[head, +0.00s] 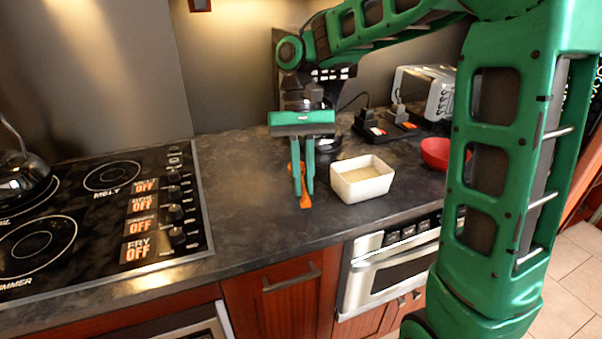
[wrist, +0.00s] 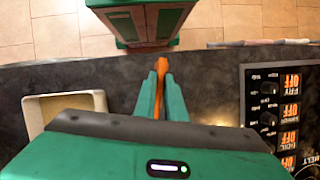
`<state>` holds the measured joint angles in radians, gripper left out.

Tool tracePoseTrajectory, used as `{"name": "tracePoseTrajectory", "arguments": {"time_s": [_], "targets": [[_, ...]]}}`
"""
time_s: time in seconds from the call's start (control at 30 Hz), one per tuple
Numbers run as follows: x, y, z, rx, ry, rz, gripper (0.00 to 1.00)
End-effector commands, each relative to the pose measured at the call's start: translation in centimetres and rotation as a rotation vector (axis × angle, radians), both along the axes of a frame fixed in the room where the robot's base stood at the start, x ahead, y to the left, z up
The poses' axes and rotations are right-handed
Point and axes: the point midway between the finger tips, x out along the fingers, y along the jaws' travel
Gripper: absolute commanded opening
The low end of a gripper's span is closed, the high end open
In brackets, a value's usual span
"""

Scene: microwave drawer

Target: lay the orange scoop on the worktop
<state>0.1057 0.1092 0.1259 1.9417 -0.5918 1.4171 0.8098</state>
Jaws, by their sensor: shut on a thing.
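The orange scoop (head: 305,202) is between the fingers of my gripper (head: 303,190), just left of the white square container. It also shows in the wrist view (wrist: 161,66), running lengthwise between the green fingers (wrist: 161,80). My gripper points down and is shut on the scoop. The fingers hide part of it. The scoop is low over the dark worktop (head: 250,215); I cannot tell whether it touches the surface.
The white container (head: 362,190) stands close to the right of my gripper. A red bowl (head: 435,153) and a toaster (head: 425,92) are farther right. The cooktop (head: 100,215) with knobs is on the left. Bare worktop lies between the cooktop and my gripper.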

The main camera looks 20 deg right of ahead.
Motion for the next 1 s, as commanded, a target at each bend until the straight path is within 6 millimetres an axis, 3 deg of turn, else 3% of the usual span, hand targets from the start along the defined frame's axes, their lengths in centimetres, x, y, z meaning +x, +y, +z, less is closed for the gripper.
{"name": "tracePoseTrajectory", "arguments": {"time_s": [0.6, 1.0], "targets": [[0.0, 0.0, -5.2, -0.001, 0.001, 0.003, 0.00], [0.0, 0.0, -6.7, -0.001, -0.001, 0.001, 0.00]]}}
